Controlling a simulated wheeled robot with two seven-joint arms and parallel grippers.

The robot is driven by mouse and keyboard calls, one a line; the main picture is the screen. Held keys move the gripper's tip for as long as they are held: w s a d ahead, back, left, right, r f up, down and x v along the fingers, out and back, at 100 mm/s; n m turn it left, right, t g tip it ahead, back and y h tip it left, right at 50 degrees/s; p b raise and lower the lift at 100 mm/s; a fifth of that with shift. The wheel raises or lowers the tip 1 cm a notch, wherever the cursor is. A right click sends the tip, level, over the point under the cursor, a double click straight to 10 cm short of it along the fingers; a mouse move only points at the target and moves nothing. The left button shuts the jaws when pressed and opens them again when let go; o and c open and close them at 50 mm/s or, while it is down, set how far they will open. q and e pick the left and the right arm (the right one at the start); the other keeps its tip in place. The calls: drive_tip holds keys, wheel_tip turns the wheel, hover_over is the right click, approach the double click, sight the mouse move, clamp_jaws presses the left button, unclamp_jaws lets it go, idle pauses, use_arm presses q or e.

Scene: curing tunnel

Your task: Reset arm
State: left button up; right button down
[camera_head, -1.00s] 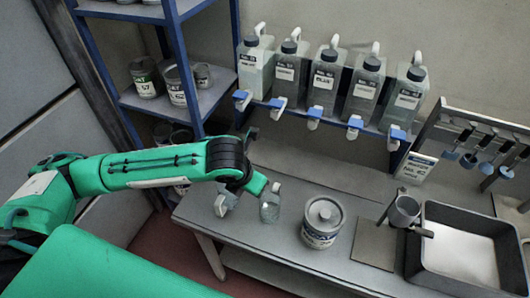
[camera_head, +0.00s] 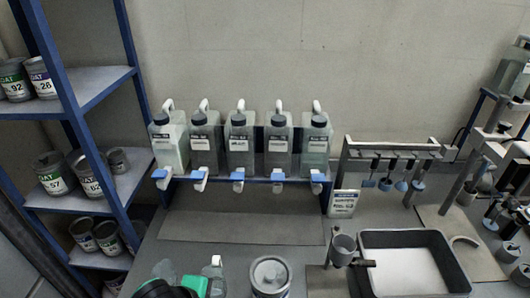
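The wrist part of my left arm (camera_head: 180,290) shows as a black and green piece at the bottom edge of the head view. Its gripper fingers cannot be made out. I cannot tell whether the gripper touches either one. My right arm and gripper are not in view.
A lidded can (camera_head: 270,275) stands on the bench (camera_head: 240,226). A tray (camera_head: 415,263), a metal cup (camera_head: 342,248) and a tool rack (camera_head: 393,150) are at right. A blue shelving unit (camera_head: 99,83) with cans is at left.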

use_arm(q)
drive_tip(key=s+a+f+n+g+y, duration=0.1)
drive_tip(key=s+a+f+n+y, duration=0.15)
drive_tip(key=s+a+n, duration=0.5)
drive_tip(key=s+a+f+n+g+y, duration=0.1)
drive_tip(key=s+a+f+n, duration=0.25)
drive_tip(key=n, duration=0.75)
wheel_tip(320, 180, down, 34)
drive_tip(key=s+g, duration=0.1)
drive_tip(key=s, duration=0.1)
drive_tip(key=s+a+f+g+b, duration=0.1)
drive_tip(key=s+a+f, duration=0.2)
drive_tip(key=s+f, duration=1.5)
drive_tip(key=shift+s+f+b, duration=0.3)
drive_tip(key=shift+f, duration=0.25)
drive_tip(key=shift+m, duration=0.25)
